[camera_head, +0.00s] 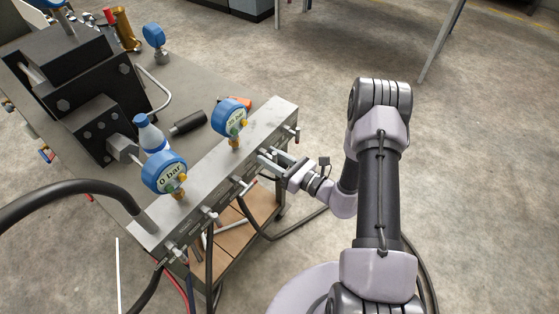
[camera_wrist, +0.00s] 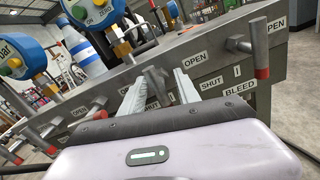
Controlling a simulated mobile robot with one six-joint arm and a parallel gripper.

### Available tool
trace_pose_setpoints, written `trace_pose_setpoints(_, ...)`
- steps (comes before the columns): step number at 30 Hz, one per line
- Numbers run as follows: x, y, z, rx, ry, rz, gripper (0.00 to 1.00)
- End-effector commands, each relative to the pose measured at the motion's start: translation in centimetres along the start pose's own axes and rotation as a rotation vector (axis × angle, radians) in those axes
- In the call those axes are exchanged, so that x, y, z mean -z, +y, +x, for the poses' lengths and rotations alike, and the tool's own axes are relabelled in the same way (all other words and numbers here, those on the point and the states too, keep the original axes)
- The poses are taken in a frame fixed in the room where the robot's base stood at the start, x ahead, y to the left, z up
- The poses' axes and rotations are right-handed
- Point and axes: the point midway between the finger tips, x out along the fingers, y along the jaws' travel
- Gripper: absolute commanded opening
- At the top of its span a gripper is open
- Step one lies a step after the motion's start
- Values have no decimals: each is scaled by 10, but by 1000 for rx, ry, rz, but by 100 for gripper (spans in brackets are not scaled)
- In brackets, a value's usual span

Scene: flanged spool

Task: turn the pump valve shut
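A grey steel manifold block (camera_head: 216,177) carries a row of lever valves along its front side. In the wrist view one grey valve handle (camera_wrist: 156,82) stands between the two fingers of my gripper (camera_wrist: 160,88). The fingers are apart, one on each side of the handle; I cannot tell whether either touches it. OPEN and SHUT labels (camera_wrist: 211,83) sit just right of this handle. I see no label reading pump. In the head view my gripper (camera_head: 271,160) is at the front of the block, right of its middle, and its fingers hide much of the handle.
A red-tipped lever (camera_wrist: 262,48) stands right of my gripper, by a BLEED label (camera_wrist: 240,86). Hoses hang in front; floor at right is open.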

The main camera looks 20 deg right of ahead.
Motion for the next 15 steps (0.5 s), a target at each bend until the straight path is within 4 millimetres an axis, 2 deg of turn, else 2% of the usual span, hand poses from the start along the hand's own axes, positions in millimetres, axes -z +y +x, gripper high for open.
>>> trace_pose_setpoints(5, -3, -1, -33, 7, -1, 4, 38)
trace_pose_setpoints(15, -3, -1, -135, 7, -2, 2, 38)
